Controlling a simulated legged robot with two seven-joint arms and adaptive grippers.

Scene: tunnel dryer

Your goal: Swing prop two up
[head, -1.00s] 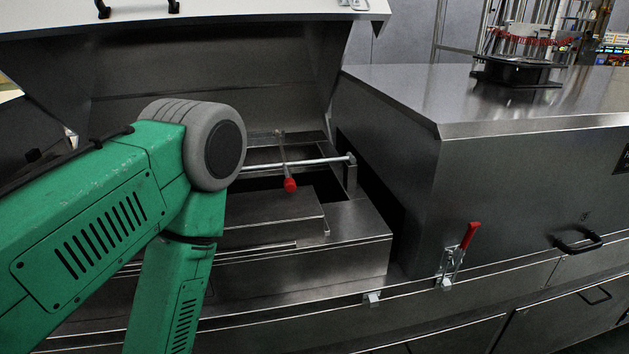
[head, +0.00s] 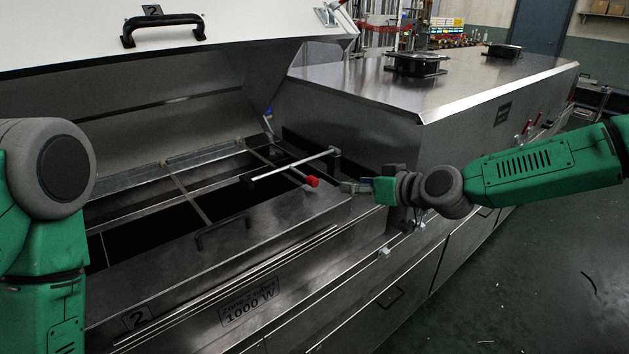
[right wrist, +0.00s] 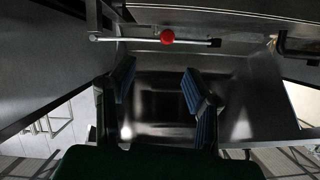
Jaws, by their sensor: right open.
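The prop (head: 295,164) is a pale metal rod lying low across the right end of the open bay, with a dark tip at its left end and a bracket (head: 336,160) at its right. It also shows across the top of the right wrist view (right wrist: 135,40). A red knob (head: 312,181) sits close to the rod; it shows in the right wrist view too (right wrist: 167,37). My right gripper (head: 362,187) is just right of the knob. Its blue-padded fingers (right wrist: 160,88) are apart with nothing between them, short of the rod. My left gripper is out of view.
The raised lid marked 2 (head: 165,68), with a black handle (head: 163,27), stands open above the bay. A closed steel housing (head: 440,85) is behind my right gripper.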

